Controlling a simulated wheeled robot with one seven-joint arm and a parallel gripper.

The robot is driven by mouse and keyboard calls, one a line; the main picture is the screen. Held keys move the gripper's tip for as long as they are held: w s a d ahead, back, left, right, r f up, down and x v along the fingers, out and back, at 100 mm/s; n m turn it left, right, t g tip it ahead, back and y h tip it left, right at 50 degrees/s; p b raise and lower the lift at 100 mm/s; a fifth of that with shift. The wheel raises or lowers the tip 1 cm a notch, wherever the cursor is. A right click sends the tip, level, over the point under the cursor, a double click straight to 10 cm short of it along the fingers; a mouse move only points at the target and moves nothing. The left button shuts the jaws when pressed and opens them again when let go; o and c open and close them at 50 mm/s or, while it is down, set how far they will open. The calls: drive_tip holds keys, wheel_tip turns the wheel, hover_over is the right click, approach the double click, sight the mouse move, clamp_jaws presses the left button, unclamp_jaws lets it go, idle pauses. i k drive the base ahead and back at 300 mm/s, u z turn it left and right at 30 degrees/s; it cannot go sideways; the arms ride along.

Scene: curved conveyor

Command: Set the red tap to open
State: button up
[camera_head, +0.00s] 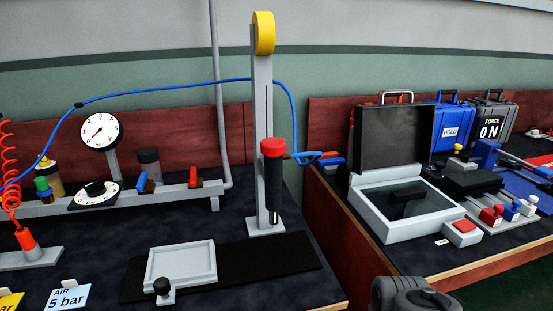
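The red tap (193,177) is a small red handle on a brown body. It sits on the grey horizontal pipe (120,197) at the back of the left bench. Its handle stands upright, across the line of the pipe. A blue-handled tap (143,183) sits to its left on the same pipe. A grey rounded part of my arm shows at the bottom edge, right of centre, far from the red tap. My gripper's fingertips are not seen.
A grey post (262,130) with a hanging red-topped black tool (273,178) stands right of the tap. A blue hose (180,88) arches overhead. A pressure gauge (100,132) and dial (96,195) stand left. A grey tray (181,264) lies in front.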

sight(194, 175)
drive_tip(key=z, duration=0.75)
drive_tip(key=k, duration=1.05)
drive_tip(key=u, duration=1.4)
drive_tip(key=i, duration=0.5)
